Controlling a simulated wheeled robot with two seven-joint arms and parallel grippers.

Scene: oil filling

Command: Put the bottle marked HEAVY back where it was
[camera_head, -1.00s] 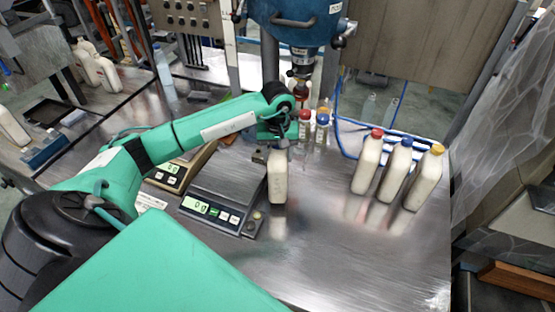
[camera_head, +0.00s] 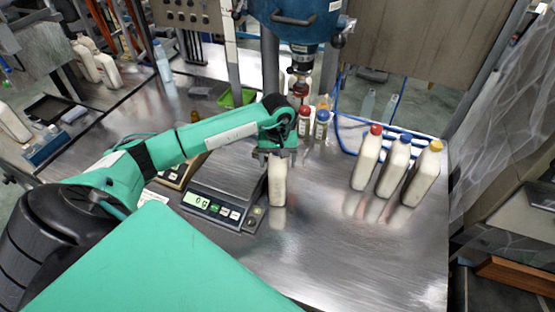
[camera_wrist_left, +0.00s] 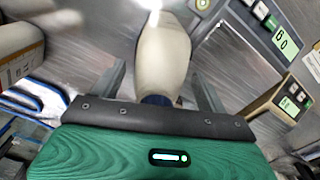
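A pale bottle (camera_head: 277,187) stands upright on the steel table, just right of the front scale (camera_head: 226,185). My left gripper (camera_head: 274,152) is above it with its fingers pointing down around its top, hiding the cap. In the left wrist view the bottle (camera_wrist_left: 164,55) shows a dark blue cap between the two open fingers (camera_wrist_left: 162,95), with gaps on both sides. Three similar bottles stand in a row at right: red-capped (camera_head: 366,162), blue-capped (camera_head: 393,168) and yellow-capped (camera_head: 421,178). I cannot read a HEAVY mark on any bottle. My right gripper is out of view.
The front scale's display reads 0 g. A second scale (camera_head: 176,175) lies behind my left arm. The table's front right is clear.

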